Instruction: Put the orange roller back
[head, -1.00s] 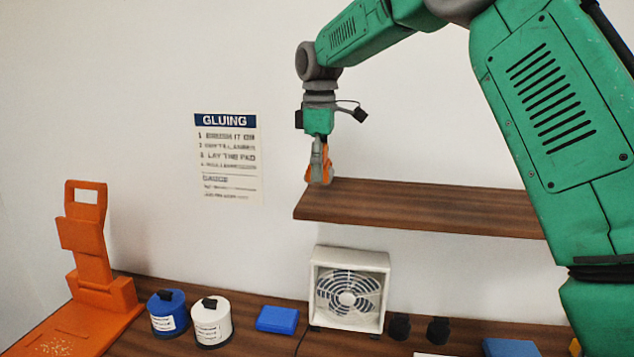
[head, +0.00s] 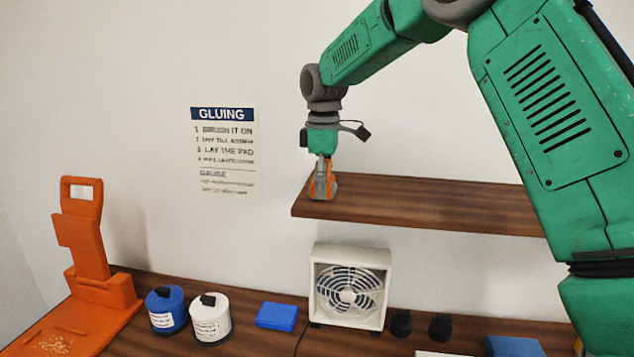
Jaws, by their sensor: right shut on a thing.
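My right gripper (head: 322,186) points down at the left end of the wooden wall shelf (head: 430,206). It is shut on the orange roller (head: 331,186), which is partly hidden behind the fingers. The roller is at the shelf's top surface near its left edge; I cannot tell whether it touches the board. My left gripper is not in the head view.
A white fan (head: 350,286) stands on the counter below the shelf. A blue pot (head: 166,310), a white pot (head: 211,318) and a blue block (head: 277,316) stand to its left. An orange stand (head: 88,240) is at far left. The shelf is bare to the right.

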